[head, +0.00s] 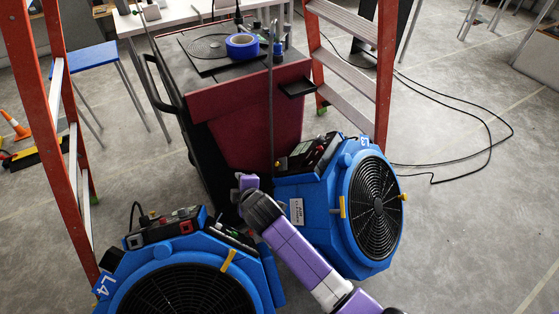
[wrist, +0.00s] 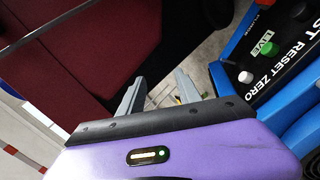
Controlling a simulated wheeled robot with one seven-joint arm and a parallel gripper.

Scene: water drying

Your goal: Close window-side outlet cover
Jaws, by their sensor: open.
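Two blue drying fans stand on the floor: the one marked L4 (head: 185,258) at the lower left and another (head: 318,219) to its right. Each has a dark control panel on top, the left panel (head: 165,226) and the right panel (head: 311,153). I cannot pick out the outlet cover or which fan is window-side. My purple arm reaches between the fans, with my gripper (head: 246,181) beside the right fan. In the wrist view my two grey fingers (wrist: 158,88) are apart and nothing shows between them.
A dark red cart (head: 260,125) with blue tape (head: 241,45) on top stands just behind my gripper. Orange ladders stand at the left (head: 70,120) and right (head: 350,60). A black cable (head: 470,105) lies on the right floor. The floor at lower right is clear.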

